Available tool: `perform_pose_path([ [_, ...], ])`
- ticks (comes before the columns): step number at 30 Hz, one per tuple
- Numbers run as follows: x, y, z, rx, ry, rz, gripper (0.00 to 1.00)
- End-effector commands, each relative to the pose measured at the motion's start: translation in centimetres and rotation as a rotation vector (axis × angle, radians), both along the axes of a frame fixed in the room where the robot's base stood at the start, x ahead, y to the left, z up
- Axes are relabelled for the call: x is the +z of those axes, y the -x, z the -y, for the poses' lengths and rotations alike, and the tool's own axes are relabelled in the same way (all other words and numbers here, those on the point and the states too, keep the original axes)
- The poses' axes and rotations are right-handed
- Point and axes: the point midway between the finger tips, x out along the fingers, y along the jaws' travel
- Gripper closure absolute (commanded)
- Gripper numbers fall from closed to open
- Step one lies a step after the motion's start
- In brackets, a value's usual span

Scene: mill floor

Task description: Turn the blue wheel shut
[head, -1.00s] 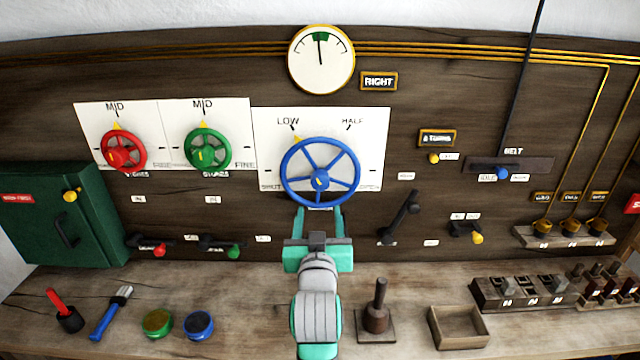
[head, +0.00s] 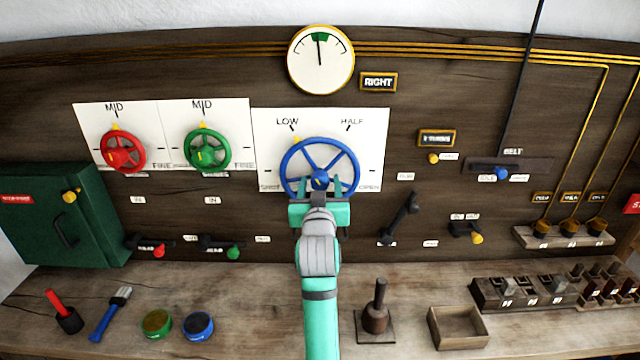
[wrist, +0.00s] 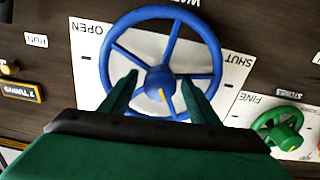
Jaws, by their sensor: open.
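The blue wheel (head: 342,152) is mounted on a white plate (head: 372,130) marked LOW and HALF above, with OPEN at its lower right and a partly covered label at its lower left. A yellow pointer (head: 296,140) shows at its upper left, just below LOW. My gripper (head: 320,186) is in front of the wheel's lower half, fingers pointing at the hub. In the wrist view the blue wheel (wrist: 164,13) shows upside down, and my gripper (wrist: 160,92) is open, one finger on each side of the hub. I cannot tell whether the fingers touch it.
A red wheel (head: 138,137) and a green wheel (head: 221,141) are on plates to the left. A black lever (head: 407,206) stands right of my gripper. The bench below holds a plunger-like tool (head: 377,316) and an open wooden box (head: 459,345).

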Motion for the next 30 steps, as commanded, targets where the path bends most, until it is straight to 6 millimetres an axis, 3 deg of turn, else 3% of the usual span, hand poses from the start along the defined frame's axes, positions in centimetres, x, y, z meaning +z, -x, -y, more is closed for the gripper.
perform_pose_path([
  [11,0.03,-0.46,0.0,0.0,0.0,0.0,0.47],
  [16,0.02,-0.45,0.0,0.0,0.0,0.0,0.86],
  [30,0.02,-0.45,0.12,-0.002,0.094,0.0,0.85],
])
